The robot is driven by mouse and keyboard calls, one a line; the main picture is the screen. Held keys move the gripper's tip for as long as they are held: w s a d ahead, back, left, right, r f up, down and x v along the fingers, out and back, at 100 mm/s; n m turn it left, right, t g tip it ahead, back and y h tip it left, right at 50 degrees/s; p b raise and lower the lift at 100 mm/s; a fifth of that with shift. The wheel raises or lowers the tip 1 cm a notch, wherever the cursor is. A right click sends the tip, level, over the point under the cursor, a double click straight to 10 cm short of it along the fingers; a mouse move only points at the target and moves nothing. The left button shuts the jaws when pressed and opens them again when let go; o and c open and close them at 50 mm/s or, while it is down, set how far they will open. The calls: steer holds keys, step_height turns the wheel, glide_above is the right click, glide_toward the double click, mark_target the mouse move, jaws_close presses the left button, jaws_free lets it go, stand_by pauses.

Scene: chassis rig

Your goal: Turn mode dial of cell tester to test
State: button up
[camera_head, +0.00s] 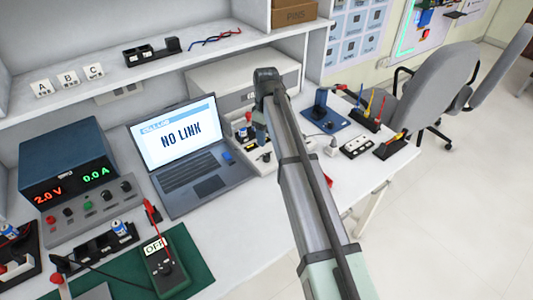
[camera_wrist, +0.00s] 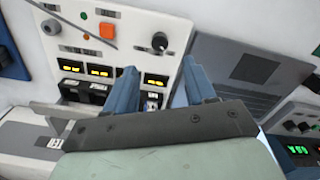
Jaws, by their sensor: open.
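The cell tester shows in the wrist view as a white panel (camera_wrist: 125,50) with several small yellow-lit displays and dark slots. Its black mode dial (camera_wrist: 160,42) sits at the panel's upper right, with small marks around it that I cannot read. My gripper (camera_wrist: 158,64) is open and empty, its two blue fingers apart, pointing toward the dial. The dial appears just beyond the gap between the fingertips, with no visible contact. In the head view my gripper (camera_head: 259,125) points down, and my arm hides much of the white tester (camera_head: 262,160).
An open laptop (camera_head: 180,150) reading NO LINK stands close left of the tester. A blue stand (camera_head: 322,118) and black tool racks (camera_head: 365,118) are to the right. An orange button (camera_wrist: 107,31) sits near the dial. A shelf (camera_head: 180,50) runs behind.

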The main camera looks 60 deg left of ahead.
mark_target(266, 155)
step_height(266, 155, down, 9)
steer(key=shift+f, duration=0.2)
stand_by(0.4)
jaws_close()
stand_by(0.3)
